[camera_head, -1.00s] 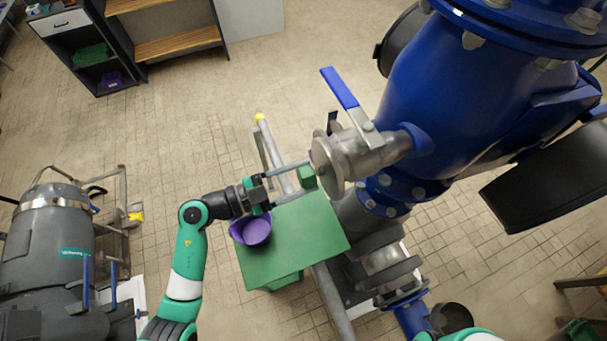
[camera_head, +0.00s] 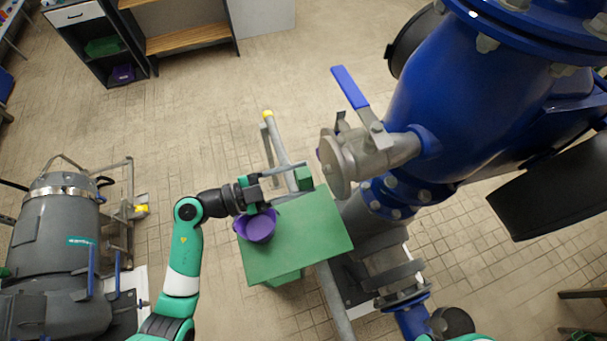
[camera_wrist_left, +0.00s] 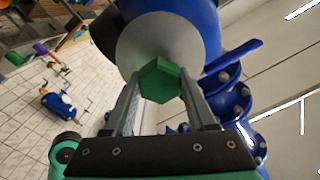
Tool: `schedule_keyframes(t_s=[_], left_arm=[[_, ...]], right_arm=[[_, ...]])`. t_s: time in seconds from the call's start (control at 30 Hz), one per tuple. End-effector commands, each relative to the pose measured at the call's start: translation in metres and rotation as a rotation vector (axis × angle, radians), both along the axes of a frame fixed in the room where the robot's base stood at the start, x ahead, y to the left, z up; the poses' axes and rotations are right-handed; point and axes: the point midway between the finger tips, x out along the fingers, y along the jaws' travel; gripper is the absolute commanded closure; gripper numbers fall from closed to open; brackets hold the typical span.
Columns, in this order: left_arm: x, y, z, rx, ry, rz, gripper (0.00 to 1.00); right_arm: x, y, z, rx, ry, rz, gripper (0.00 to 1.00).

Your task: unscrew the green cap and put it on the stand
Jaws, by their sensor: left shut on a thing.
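The green cap (camera_head: 304,179) is a small hexagonal piece held between the fingertips of my left gripper (camera_head: 300,178). It also shows in the left wrist view (camera_wrist_left: 160,80), in front of the grey round flange. In the head view a small gap shows between the cap and the flange (camera_head: 336,164) of the valve. The stand with the flat green top (camera_head: 310,235) is below the gripper, with a purple bowl (camera_head: 258,227) at its left corner. My right gripper is out of view.
The valve has a blue lever (camera_head: 349,88) and joins a large blue pipe (camera_head: 440,100) at right. A grey rail with a yellow end (camera_head: 268,114) runs beside the stand. A grey tank (camera_head: 55,250) stands at left. Most of the green top is bare.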

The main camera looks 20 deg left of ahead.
Motion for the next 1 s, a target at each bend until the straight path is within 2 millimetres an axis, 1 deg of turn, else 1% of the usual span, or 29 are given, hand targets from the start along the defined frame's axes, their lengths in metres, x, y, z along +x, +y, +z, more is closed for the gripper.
schedule_keyframes(t_s=[0.5,1.0], left_arm=[[-0.020,0.021,0.000,0.000,-0.001,0.002,1.00],[-0.021,0.022,0.000,0.000,-0.001,0.001,1.00]], right_arm=[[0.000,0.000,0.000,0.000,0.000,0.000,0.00],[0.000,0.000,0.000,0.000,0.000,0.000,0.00]])
